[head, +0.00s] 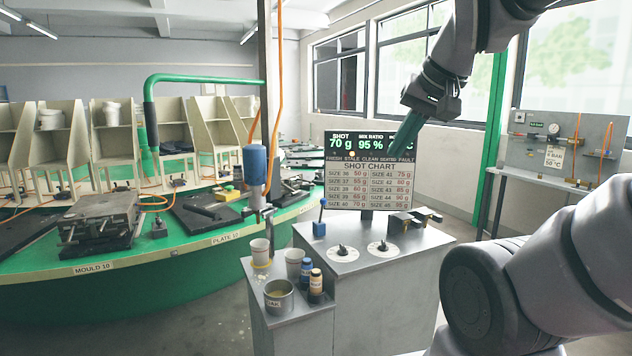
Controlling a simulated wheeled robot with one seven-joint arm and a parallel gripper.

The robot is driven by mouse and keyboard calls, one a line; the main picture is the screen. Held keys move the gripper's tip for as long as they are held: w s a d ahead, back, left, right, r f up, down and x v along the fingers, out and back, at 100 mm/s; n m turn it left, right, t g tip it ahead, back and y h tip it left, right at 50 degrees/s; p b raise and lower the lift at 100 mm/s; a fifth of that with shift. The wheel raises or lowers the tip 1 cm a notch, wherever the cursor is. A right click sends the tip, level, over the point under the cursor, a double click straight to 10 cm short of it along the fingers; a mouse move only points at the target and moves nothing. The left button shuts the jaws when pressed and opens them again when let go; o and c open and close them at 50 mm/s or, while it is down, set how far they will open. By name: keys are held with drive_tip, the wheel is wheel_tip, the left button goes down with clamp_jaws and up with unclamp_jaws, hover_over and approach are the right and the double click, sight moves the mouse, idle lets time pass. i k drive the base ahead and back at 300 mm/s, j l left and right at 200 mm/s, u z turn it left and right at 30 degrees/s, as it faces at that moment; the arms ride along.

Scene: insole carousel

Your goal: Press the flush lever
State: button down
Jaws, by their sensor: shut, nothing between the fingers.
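A small upright lever (322,204) with a blue knob stands on a blue base block (319,229) at the left rear of the grey console (380,245). It looks like the flush lever, but I see no label on it. My gripper (394,165) is shut and empty, with its teal fingers pointing down and left. It hangs in the air in front of the right part of the display, up and to the right of the lever and apart from it. The fingertips hide part of the display text.
The display and shot chart (357,172) stand behind the console. Two dials (343,252) and a dark clamp-like part (408,221) are on its top. Cups, bottles and a can (279,297) stand on a lower shelf. A blue mixing head (255,165) hangs at left beside the green carousel (140,275).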

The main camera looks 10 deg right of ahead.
sight(323, 200)
drive_tip(key=i+l, duration=0.15)
drive_tip(key=i, duration=0.25)
drive_tip(key=i+l+u, duration=0.1)
drive_tip(key=i, duration=0.3)
drive_tip(key=i+l, duration=0.25)
drive_tip(key=i, duration=0.15)
